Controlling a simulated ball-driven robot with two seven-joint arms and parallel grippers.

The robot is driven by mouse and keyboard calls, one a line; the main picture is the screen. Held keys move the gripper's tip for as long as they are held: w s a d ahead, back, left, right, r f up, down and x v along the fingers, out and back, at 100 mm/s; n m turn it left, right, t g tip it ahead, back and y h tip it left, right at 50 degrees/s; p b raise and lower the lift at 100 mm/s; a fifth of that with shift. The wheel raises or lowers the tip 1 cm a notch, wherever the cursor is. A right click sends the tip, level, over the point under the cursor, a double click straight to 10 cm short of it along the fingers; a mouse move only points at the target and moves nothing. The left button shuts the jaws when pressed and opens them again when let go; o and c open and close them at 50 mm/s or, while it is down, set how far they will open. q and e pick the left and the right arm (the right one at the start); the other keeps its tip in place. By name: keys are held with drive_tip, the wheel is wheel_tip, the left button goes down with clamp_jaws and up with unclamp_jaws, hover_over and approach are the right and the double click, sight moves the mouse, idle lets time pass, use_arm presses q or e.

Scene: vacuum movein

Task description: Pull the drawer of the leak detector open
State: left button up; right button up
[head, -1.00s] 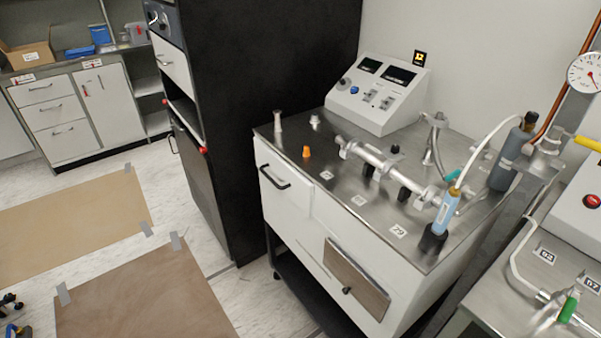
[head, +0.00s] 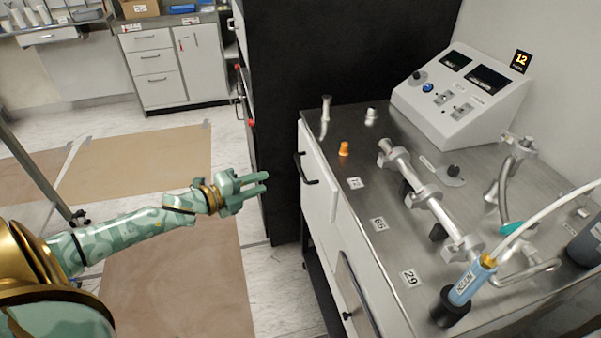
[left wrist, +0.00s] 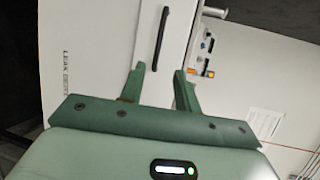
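The leak detector (head: 369,262) is a white cabinet with a steel top, at the right in the head view. Its drawer (head: 319,185) has a dark bar handle (head: 306,170) and looks shut. My left gripper (head: 267,182) is open and empty, to the left of the handle and apart from it, fingers pointing towards the cabinet. In the left wrist view the handle (left wrist: 161,38) stands nearly upright beyond the two spread fingers (left wrist: 158,84), between them in the picture. My right gripper is not in view.
On the steel top stand a sloped control box (head: 455,105), an orange cap (head: 344,148), a metal pipe assembly (head: 425,195) and a blue-labelled part (head: 470,283). A tall black cabinet (head: 295,80) stands behind. Brown sheets (head: 165,285) lie on the floor under my arm.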

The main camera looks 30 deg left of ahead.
use_arm(q)
drive_tip(key=b+x, duration=0.4)
drive_tip(key=x, duration=0.8)
drive_tip(key=shift+w, duration=0.4)
drive_tip(key=shift+f, duration=0.15)
drive_tip(key=shift+c, duration=0.3)
clamp_jaws()
